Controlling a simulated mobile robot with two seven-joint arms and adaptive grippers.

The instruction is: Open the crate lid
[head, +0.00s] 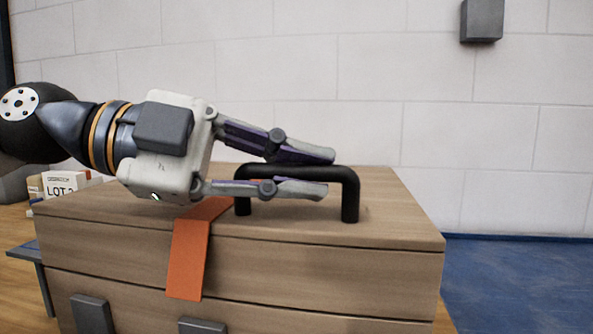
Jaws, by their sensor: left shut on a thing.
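The wooden crate (330,283) fills the lower middle of the head view. Its lid (393,207) lies flat on top, with a dark seam below its front edge. A black bar handle (350,200) stands on the lid. My left gripper (318,172) reaches in from the left, its fingers lying along the handle's crossbar, one behind and one in front. It is shut on the handle. An orange strap (190,258) hangs over the lid's front edge below the gripper. My right gripper is not in view.
White boxes (66,182), one marked LOT, stand at the left behind the crate. Grey blocks (92,314) sit on the crate's front. A pale block wall (400,90) rises behind, with a grey box (481,20) on it. Blue floor (520,280) at right is clear.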

